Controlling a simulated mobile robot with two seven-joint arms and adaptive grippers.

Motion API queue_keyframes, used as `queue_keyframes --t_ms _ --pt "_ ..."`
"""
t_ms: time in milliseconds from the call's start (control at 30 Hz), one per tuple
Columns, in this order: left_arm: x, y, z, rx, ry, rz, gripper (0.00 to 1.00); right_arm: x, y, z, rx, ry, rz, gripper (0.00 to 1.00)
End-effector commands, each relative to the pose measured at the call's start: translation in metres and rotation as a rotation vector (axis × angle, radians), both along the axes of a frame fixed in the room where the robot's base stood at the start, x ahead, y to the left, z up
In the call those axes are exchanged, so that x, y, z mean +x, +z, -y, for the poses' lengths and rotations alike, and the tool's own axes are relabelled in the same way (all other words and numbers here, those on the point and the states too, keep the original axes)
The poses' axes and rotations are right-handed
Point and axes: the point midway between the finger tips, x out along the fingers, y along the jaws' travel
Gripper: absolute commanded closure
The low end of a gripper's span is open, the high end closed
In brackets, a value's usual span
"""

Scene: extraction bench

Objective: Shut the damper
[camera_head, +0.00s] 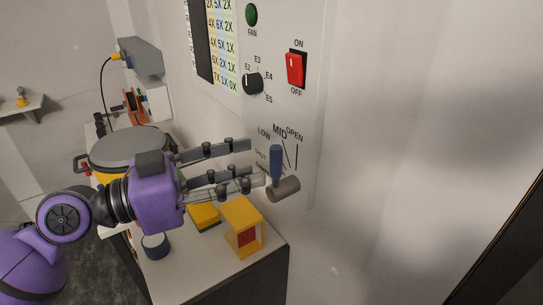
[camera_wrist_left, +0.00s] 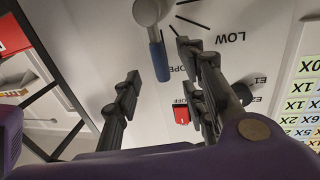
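The damper lever has a blue handle (camera_head: 276,163) on a grey round hub (camera_head: 284,188), on the white panel. The handle stands about upright, near the OPEN side of the printed SHUT, LOW, MID, OPEN scale; its exact mark is hard to tell. My left gripper (camera_head: 247,164) is open, just left of the handle in the head view. In the left wrist view the blue handle (camera_wrist_left: 160,62) shows between the spread fingertips of the left gripper (camera_wrist_left: 157,65), with no clear contact. A finger covers part of the scale there. My right gripper is not in view.
Above the damper are a red ON/OFF switch (camera_head: 296,69), a black knob (camera_head: 253,83) and a green FAN button (camera_head: 251,15). The wall to the right is bare.

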Motion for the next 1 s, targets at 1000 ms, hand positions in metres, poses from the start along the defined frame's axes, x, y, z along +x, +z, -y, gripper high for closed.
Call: queue_keyframes --t_ms 1000 --pt "0.026 0.0 0.056 0.001 0.002 0.0 0.94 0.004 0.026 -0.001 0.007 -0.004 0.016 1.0"
